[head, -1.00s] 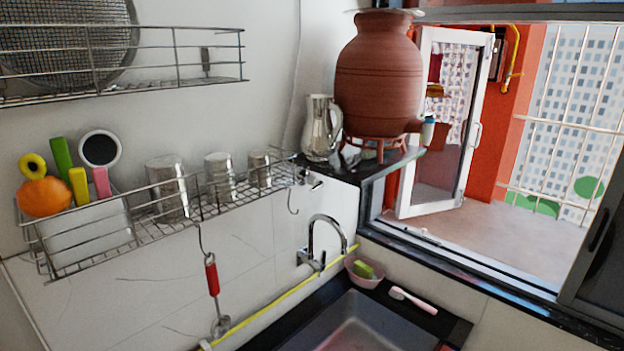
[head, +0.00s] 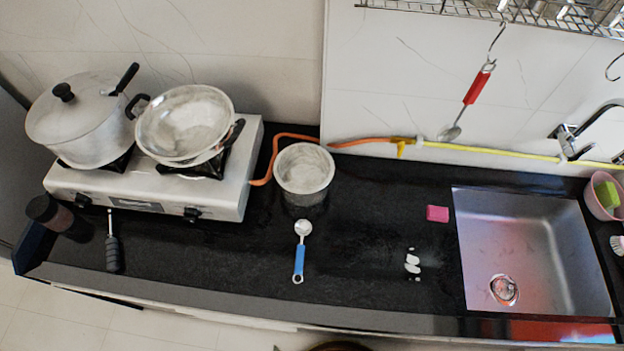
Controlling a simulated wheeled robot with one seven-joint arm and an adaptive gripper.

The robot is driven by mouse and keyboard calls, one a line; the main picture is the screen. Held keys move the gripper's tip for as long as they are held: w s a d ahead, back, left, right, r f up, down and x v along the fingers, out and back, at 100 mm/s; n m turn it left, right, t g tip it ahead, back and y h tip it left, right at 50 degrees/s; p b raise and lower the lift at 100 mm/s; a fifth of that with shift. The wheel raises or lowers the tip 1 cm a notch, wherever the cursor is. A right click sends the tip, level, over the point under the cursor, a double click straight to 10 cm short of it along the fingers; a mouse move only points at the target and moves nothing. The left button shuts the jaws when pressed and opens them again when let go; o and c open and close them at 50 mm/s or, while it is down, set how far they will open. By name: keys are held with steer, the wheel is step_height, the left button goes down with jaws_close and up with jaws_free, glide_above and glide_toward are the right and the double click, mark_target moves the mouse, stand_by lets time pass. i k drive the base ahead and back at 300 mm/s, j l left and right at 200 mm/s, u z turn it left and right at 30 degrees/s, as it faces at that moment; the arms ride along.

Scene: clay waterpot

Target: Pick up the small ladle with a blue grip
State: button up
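The small ladle with a blue grip (head: 300,254) lies on the black countertop (head: 365,245) in the head view, left of the sink. Its metal bowl points to the back, just in front of a metal pot, and its blue handle points to the front edge. A similar ladle with a red grip (head: 479,88) hangs from a hook on the wall above the counter. My gripper is not in view.
A gas stove (head: 230,190) with a lidded pot and a pan stands at the left. A metal pot (head: 304,170) is behind the ladle. A black-handled tool (head: 113,252), pink block (head: 437,214) and sink (head: 530,250) are nearby. Counter around the ladle's handle is clear.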

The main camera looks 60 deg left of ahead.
mark_target(303, 228)
steer(key=u, duration=2.5)
steer(key=i+j+z, duration=0.2)
steer(key=j, duration=0.3)
steer(key=j+z, duration=0.2)
steer(key=j, duration=0.3)
